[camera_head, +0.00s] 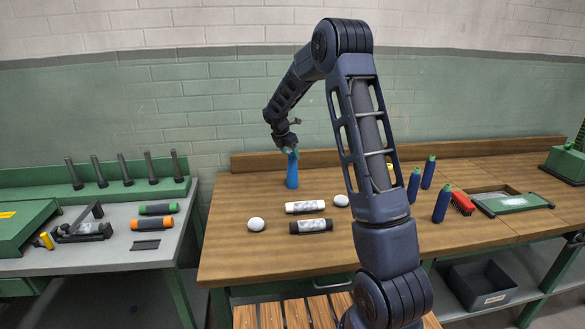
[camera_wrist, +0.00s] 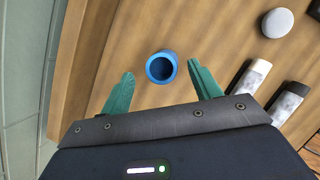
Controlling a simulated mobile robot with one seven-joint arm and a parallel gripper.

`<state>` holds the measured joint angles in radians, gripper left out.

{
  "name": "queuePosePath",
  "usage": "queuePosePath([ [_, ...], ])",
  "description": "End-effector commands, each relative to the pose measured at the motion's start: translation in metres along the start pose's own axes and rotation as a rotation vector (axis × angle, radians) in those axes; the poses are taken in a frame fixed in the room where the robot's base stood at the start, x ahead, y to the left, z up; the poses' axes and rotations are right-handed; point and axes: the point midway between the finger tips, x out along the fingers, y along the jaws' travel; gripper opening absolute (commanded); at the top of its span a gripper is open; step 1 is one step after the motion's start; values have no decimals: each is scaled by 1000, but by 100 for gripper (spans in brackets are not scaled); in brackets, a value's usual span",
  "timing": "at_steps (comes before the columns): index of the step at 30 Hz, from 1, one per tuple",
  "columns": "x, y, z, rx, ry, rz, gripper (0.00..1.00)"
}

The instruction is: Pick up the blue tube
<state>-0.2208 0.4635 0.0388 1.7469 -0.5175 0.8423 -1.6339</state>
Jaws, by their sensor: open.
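A plain blue tube (camera_head: 292,170) stands upright near the back edge of the wooden table, left of my arm in the head view. In the wrist view I look down on the open top of the blue tube (camera_wrist: 161,67). My gripper (camera_head: 290,150) is at the top of the tube in the head view. In the wrist view its two green fingers (camera_wrist: 163,83) are spread apart, with the tube's rim between and slightly beyond them. There is a gap on each side, and the fingers do not appear to touch it.
A white ball (camera_head: 256,224), a white cylinder (camera_head: 304,207) and a black-and-grey cylinder (camera_head: 311,226) lie nearer the front. Several darker blue tubes with green tops (camera_head: 442,203) stand right of my arm by a red brush (camera_head: 463,203). The wall is close behind.

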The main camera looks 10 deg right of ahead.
Motion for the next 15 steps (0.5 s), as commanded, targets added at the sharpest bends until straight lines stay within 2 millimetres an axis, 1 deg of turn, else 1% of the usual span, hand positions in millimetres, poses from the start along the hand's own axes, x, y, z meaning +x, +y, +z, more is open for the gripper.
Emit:
queuePosePath([
  [5, 23, -4, 4, -1, 1, -2, 63],
  [9, 41, -4, 4, -1, 1, -2, 63],
  [12, 45, -3, 4, -1, 0, -1, 63],
  [15, 45, -3, 5, 0, 0, 0, 63],
])
